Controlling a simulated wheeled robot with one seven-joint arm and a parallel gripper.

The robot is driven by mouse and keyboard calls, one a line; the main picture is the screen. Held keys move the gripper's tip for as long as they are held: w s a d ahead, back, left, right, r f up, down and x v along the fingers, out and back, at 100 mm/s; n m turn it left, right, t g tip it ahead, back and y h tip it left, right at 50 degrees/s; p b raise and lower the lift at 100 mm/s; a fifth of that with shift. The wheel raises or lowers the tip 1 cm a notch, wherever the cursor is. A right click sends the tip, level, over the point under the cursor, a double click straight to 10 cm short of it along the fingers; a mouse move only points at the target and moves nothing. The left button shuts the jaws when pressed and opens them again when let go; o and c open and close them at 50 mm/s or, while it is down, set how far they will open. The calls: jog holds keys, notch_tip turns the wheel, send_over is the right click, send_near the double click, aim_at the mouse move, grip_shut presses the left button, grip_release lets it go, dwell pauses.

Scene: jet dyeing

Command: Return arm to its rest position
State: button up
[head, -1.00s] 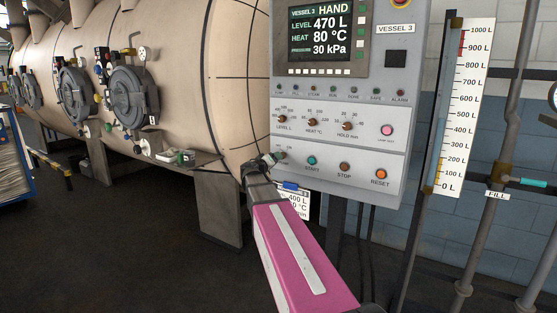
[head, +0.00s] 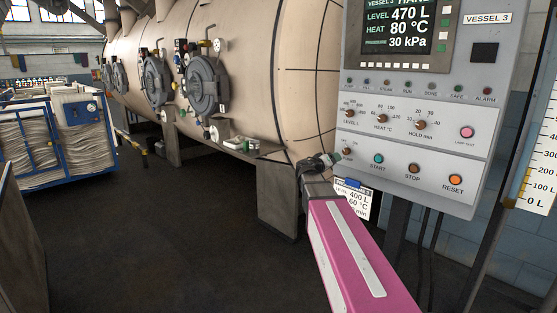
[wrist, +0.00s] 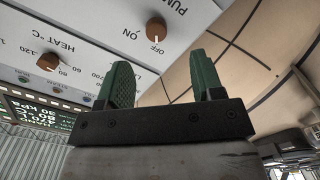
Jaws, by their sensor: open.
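My pink arm reaches up from the bottom of the head view. My gripper (head: 327,160) is at the lower left edge of the grey control panel (head: 400,187), left of the START button (head: 378,158). In the wrist view, my gripper (wrist: 162,80) shows two green fingers spread apart with nothing between them. A brown pump knob (wrist: 156,29) with OFF and ON labels lies beyond the fingertips. The knob appears apart from the fingers. The panel display reads 470 L, 80 °C and 30 kPa.
A large beige vessel (head: 250,70) with round hatches stands left of the panel. A card (head: 353,199) hangs below the panel, close to my arm. A blue cart (head: 60,140) with pale folded cloth stands at the left. Dark floor between them is clear.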

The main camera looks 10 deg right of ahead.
jog(key=s+a+f+g+y, duration=0.2)
jog(key=s+f+g+y, duration=0.35)
jog(key=f, duration=0.85)
jog(key=s+a+f+g+y, duration=0.2)
jog(key=s+a+f+y, duration=0.2)
jog(key=s+f, duration=0.5)
jog(key=s+a+f+n+g+y, duration=0.1)
jog(key=s+a+f+g+y, duration=0.2)
jog(key=s+a+f, duration=0.6)
jog(key=s+f+y, duration=0.1)
jog(key=s, duration=0.2)
jog(key=shift+s+f, duration=0.15)
